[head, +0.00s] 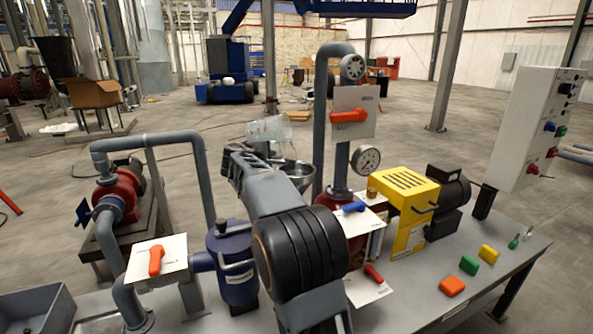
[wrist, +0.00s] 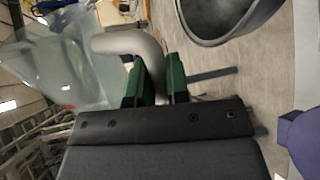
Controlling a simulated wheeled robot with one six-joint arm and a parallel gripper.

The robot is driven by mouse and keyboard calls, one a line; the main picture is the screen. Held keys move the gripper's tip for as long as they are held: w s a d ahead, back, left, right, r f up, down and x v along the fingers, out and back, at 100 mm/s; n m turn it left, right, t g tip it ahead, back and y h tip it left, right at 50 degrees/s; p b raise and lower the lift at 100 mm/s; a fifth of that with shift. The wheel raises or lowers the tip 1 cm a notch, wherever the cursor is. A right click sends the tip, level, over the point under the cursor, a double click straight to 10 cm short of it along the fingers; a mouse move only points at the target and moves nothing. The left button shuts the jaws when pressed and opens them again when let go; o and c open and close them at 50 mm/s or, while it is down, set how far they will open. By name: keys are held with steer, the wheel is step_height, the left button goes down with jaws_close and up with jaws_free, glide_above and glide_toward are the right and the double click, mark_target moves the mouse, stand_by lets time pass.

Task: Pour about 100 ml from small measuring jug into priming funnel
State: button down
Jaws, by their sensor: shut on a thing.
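The small measuring jug (head: 268,128) is clear and tilted in the head view, held above the metal priming funnel (head: 298,174). In the wrist view the jug (wrist: 62,62) fills the upper left. My gripper (wrist: 154,82) has its green fingers shut on the jug's pale curved handle (wrist: 128,42). The funnel's round dark rim (wrist: 225,38) shows at the upper right of the wrist view, apart from the jug. My arm hides part of the funnel in the head view. I cannot tell the liquid level or whether any liquid is flowing.
A pressure gauge (head: 366,159) and a grey vertical pipe (head: 320,115) stand just right of the funnel. A yellow guard (head: 404,196) and a blue pot (head: 232,262) are on the bench. Coloured blocks (head: 469,265) lie at the bench's right.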

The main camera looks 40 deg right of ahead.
steer(key=shift+w+r, duration=0.1)
steer(key=shift+w, duration=0.05)
steer(key=shift+w+a+r+n+p, duration=0.1)
steer(key=shift+w+a+n+p, duration=0.2)
steer(key=shift+p, duration=0.5)
steer(key=shift+s+d+f+n+g+h, duration=0.15)
steer(key=shift+f+n+g+h, duration=0.1)
steer(key=shift+f+n, duration=0.15)
steer(key=shift+s+d+f+n+g+h, duration=0.1)
steer(key=shift+s+f+n+g+h, duration=0.05)
steer(key=shift+f+n+g+h, duration=0.15)
steer(key=shift+s+d+r+n+p, duration=0.1)
steer(key=shift+r+n+p, duration=0.2)
steer(key=shift+r+p, duration=0.1)
steer(key=shift+s+d, duration=0.1)
steer(key=shift+s, duration=0.1)
steer(key=shift+s+d+r+n+g+h+p, duration=0.15)
steer(key=shift+r+n+g+h+p, duration=0.15)
steer(key=shift+n+p, duration=0.2)
steer(key=shift+s, duration=0.15)
